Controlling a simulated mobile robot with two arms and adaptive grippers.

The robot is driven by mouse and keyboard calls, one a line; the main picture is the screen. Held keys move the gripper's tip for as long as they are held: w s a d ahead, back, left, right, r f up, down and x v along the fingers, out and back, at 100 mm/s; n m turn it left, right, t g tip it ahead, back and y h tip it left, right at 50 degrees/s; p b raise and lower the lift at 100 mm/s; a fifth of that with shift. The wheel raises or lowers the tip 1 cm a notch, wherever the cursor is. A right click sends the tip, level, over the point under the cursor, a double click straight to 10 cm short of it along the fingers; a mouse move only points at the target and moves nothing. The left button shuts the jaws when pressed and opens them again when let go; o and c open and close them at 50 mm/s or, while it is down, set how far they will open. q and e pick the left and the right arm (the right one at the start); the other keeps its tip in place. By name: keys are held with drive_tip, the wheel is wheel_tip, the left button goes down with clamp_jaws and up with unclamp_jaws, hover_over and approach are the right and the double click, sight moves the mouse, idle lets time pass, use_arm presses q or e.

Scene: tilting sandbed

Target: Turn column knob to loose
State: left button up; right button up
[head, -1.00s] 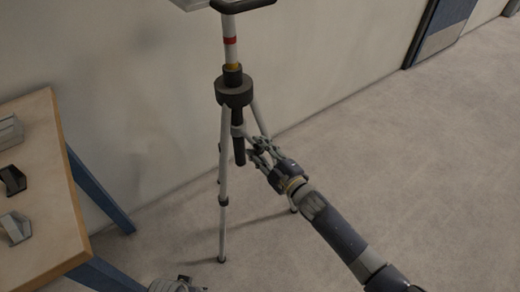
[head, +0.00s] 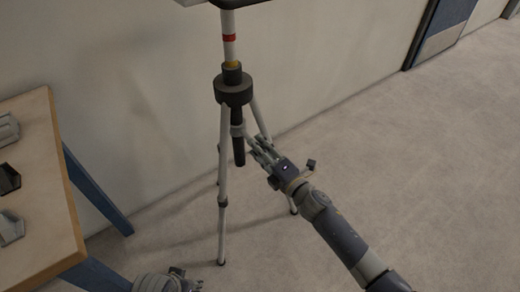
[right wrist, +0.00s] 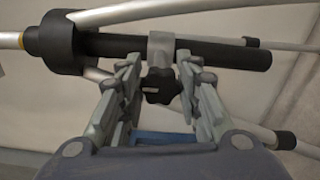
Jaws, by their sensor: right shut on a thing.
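The tripod stands upright on the floor, with its black hub (head: 234,90) at the top of the legs and a black lower column tube (head: 238,150) below it. In the right wrist view, the black lobed column knob (right wrist: 161,86) sits on a grey collar (right wrist: 160,49) around the tube (right wrist: 215,53). My right gripper (head: 258,147) reaches the collar from the lower right. Its fingers (right wrist: 158,78) are shut on the knob, one on each side. In the head view they hide the knob. My left gripper (head: 172,284) is partly cut off at the bottom edge, its fingers unclear.
A wooden table (head: 45,225) with blue legs and several small grey and black items stands at the left. A wall is close behind the tripod. The tripod legs (head: 222,225) spread near my right gripper. The floor to the right is open.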

idle(0.4)
drive_tip(key=shift+f, duration=0.1)
drive_tip(key=o, duration=1)
drive_tip(key=shift+o, duration=0.2)
drive_tip(key=v, duration=1.2)
